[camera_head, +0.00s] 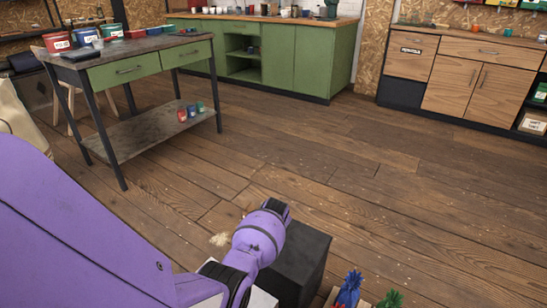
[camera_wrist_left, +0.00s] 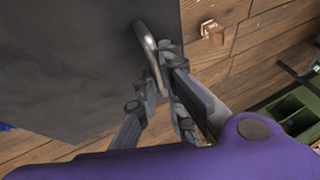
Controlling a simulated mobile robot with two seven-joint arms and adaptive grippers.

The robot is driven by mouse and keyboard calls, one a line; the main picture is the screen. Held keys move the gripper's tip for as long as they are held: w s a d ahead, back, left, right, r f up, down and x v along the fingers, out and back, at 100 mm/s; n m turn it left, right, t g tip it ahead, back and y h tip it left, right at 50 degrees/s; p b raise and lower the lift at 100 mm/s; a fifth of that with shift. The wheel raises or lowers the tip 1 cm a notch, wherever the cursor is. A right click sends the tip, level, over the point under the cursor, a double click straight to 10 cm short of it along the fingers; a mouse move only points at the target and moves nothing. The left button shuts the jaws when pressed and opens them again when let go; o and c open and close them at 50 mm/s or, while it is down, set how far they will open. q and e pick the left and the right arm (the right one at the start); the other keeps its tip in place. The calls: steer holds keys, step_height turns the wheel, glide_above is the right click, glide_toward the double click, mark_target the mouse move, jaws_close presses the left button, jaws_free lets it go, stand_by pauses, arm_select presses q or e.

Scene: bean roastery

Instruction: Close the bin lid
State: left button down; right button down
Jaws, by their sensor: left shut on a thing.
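A dark grey box, which looks like the bin (camera_head: 306,262), stands on the floor at the lower middle of the head view, partly behind my purple left arm. In the left wrist view a broad dark grey panel (camera_wrist_left: 75,65) fills the upper left, with a curved metal handle (camera_wrist_left: 148,45) on it. My left gripper (camera_wrist_left: 164,80) is shut on this handle. In the head view the gripper's fingers are hidden. I cannot tell the lid's angle. My right gripper is in neither view.
A crate with blue (camera_head: 349,290) and green (camera_head: 390,299) items stands right of the bin. A green-drawer table (camera_head: 140,65) with tubs stands at the left. Green cabinets (camera_head: 290,55) and a wooden cabinet (camera_head: 465,80) line the back. The wooden floor (camera_head: 330,160) between is mostly clear.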

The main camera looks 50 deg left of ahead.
arm_select(q)
steer(key=c, duration=1.9)
jaws_free()
steer(key=shift+a+f, duration=0.15)
steer(key=shift+a, duration=0.15)
steer(key=shift+o, duration=0.2)
steer(key=shift+d, duration=0.15)
steer(key=shift+s+d+r, duration=0.1)
steer(key=shift+r, duration=0.25)
steer(key=v, duration=1.1)
steer(key=shift+d, duration=0.15)
steer(key=shift+s+r, duration=0.1)
